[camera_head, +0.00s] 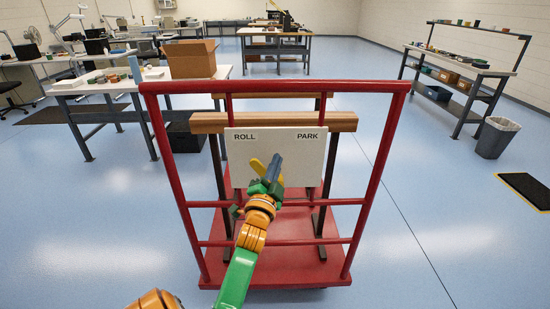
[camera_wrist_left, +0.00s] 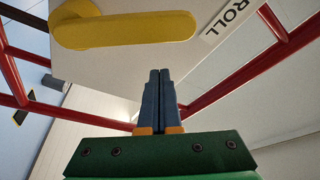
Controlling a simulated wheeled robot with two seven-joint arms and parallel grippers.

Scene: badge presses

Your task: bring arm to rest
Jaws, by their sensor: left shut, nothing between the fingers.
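My left gripper (camera_head: 276,160) is in front of the cart's pale panel (camera_head: 305,155), which is marked ROLL and PARK. Its two blue fingers are together with nothing between them; they also show in the left wrist view (camera_wrist_left: 159,76). A yellow lever (camera_head: 257,166) is on the panel, partly hidden behind my gripper in the head view. In the left wrist view the lever (camera_wrist_left: 125,30) lies above the fingertips, near the ROLL label, and a gap shows between them. The lever points toward the ROLL side. My right gripper is not in view.
The panel is on a red-railed cart (camera_head: 270,88) with a red deck and wooden crossbars. A workbench with a cardboard box (camera_head: 191,59) stands behind left. A grey bin (camera_head: 497,138) and a shelved bench are at right.

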